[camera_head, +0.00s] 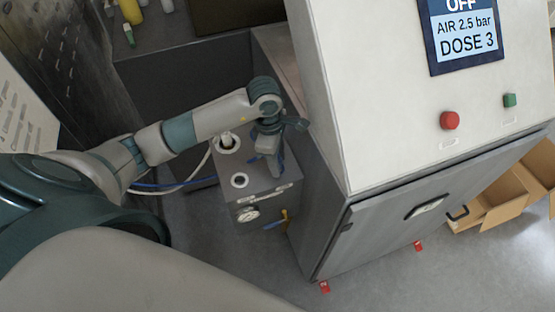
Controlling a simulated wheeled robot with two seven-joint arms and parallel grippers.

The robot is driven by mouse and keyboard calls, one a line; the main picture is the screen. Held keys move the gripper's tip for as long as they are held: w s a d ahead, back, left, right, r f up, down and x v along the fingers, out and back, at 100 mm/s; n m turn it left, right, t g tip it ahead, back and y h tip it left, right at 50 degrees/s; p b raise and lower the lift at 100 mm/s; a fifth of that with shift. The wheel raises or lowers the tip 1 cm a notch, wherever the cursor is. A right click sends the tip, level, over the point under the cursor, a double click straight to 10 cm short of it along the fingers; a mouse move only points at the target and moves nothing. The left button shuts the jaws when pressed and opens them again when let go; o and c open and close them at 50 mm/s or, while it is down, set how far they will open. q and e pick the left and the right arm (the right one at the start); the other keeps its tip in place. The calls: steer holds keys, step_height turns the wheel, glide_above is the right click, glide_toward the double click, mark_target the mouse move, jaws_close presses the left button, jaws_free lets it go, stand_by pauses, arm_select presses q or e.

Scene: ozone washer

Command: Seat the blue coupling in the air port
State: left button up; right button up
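My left gripper (270,158) is above the right part of the top of a grey box (232,203). Its fingers point down and are small and partly hidden, so I cannot tell whether they are open or shut. A bit of blue shows beside the fingers, but I cannot make out the coupling itself. The box top has a white-ringed round port (239,181) with a dark opening, and a second white-ringed port (227,145) with a white fitting standing in it. A blue hose (165,184) runs in from the left towards the box. My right gripper is out of view.
The box front carries a gauge (247,214) and a yellow valve (284,214) with a blue lever. A tall cabinet (375,110) with a display, red button (449,120) and green button (509,100) stands close on the right. Cardboard boxes (505,195) lie beyond it.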

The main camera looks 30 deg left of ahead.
arm_select(q)
steer(key=shift+r, duration=0.15)
steer(key=shift+a+r, duration=0.1)
steer(key=shift+r, duration=0.35)
step_height(320, 180, up, 11)
steer(key=a+b, duration=0.1)
steer(key=b, duration=0.3)
steer(key=shift+s, duration=0.2)
steer(key=shift+a, duration=0.1)
